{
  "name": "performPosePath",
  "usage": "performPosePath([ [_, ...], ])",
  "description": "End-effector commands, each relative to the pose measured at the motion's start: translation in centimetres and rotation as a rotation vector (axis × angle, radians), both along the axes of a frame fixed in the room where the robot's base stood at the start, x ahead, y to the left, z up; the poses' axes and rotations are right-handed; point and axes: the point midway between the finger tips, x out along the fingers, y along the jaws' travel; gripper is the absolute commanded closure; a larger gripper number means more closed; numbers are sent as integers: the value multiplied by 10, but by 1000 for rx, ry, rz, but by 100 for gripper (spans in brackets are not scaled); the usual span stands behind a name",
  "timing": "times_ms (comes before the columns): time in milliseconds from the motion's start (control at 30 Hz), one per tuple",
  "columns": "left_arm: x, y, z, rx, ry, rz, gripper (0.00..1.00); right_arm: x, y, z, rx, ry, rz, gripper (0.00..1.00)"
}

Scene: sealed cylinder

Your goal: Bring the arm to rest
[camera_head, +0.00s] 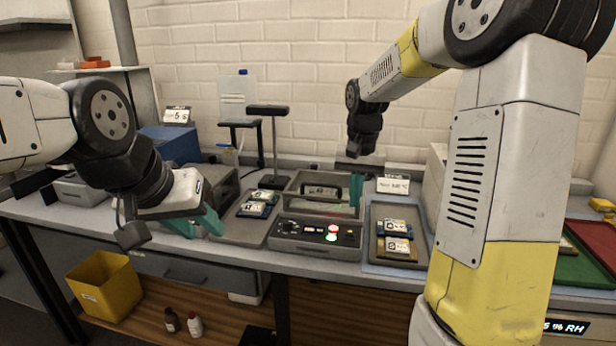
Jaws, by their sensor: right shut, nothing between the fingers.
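My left gripper (202,224) is at the left front of the bench, with teal fingers spread apart and nothing seen between them. My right arm rises at the right and reaches over the bench. My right gripper (355,190), also teal-fingered, points down at the right end of a grey open-topped station (290,205). Its fingers are together and empty; whether they touch the station I cannot tell. A small labelled object (322,191), perhaps a cylinder, lies inside the station.
A control panel (316,234) with red and green lights fronts the station. Trays with labelled packs stand left (238,228) and right (405,265) of it. A black stand (274,150) rises behind. A yellow bin (103,286) and bottles (194,325) are below.

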Motion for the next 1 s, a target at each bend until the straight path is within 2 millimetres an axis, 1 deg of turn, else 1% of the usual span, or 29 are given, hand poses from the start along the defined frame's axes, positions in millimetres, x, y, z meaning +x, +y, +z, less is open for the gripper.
performPosePath([
  [33,0,0,0,0,0,0,64,-17,1,18,8,-41,19,100],
  [67,0,0,0,0,0,0,64,-26,2,26,13,-64,32,100],
  [100,0,0,0,0,0,0,64,-40,2,37,19,-94,51,100],
  [167,0,0,0,0,0,0,64,-60,4,50,29,-138,77,100],
  [200,0,0,0,0,0,0,64,-74,5,57,35,-167,95,100],
  [333,0,0,0,0,0,0,64,-119,8,74,54,-266,151,100],
  [400,0,0,0,0,0,0,64,-143,11,79,63,-319,182,100],
  [500,0,0,0,0,0,0,64,-172,14,81,74,-387,218,100],
  [600,0,0,0,0,0,0,64,-194,16,80,82,-443,247,100],
  [700,0,0,0,0,0,0,64,-207,18,78,87,-478,266,100],
  [833,0,0,0,0,0,0,64,-214,20,76,89,-497,277,100],
  [1000,0,0,0,0,0,0,64,-214,20,76,89,-499,278,100],
])
